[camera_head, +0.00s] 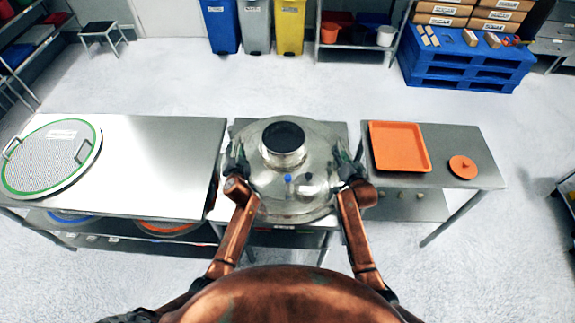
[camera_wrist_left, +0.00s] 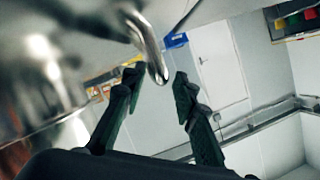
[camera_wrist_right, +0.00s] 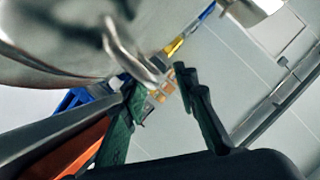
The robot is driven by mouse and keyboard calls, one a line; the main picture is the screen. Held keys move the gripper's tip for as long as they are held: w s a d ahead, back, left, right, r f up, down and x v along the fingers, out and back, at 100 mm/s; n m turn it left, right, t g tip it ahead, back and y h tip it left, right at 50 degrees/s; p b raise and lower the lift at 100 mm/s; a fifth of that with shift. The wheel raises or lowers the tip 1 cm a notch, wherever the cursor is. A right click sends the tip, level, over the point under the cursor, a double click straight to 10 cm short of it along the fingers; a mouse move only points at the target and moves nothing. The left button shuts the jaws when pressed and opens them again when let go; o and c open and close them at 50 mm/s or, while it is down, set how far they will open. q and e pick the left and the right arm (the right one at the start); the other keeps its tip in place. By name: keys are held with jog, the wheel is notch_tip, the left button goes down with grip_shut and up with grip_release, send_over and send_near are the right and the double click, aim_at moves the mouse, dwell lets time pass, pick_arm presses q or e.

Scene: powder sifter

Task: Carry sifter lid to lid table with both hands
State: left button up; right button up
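The sifter lid (camera_head: 310,150) is a round, shiny metal dome with a dark-mouthed collar (camera_head: 284,147) in its middle; it sits on the sifter at the middle table. My left gripper (camera_head: 236,160) is at its left side, and my right gripper (camera_head: 346,165) at its right side. In the left wrist view, a bent metal handle (camera_wrist_left: 150,50) reaches down to between the open fingers (camera_wrist_left: 157,95). In the right wrist view, another handle (camera_wrist_right: 128,52) reaches toward the open fingers (camera_wrist_right: 160,85). Whether the fingers touch the handles cannot be told.
A long steel table (camera_head: 160,150) on the left has a wide bare area; a green-rimmed mesh screen (camera_head: 50,155) lies at its left end. The right table (camera_head: 440,176) holds an orange tray (camera_head: 399,146) and an orange round piece (camera_head: 462,167). Bins and a blue pallet (camera_head: 465,65) stand behind.

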pick_arm(q)
jog(key=v, duration=1.2)
pick_arm(e)
jog(key=shift+s, duration=0.1)
jog(key=v, duration=1.2)
pick_arm(q)
jog(key=shift+s, duration=0.15)
pick_arm(e)
jog(key=shift+f, duration=0.1)
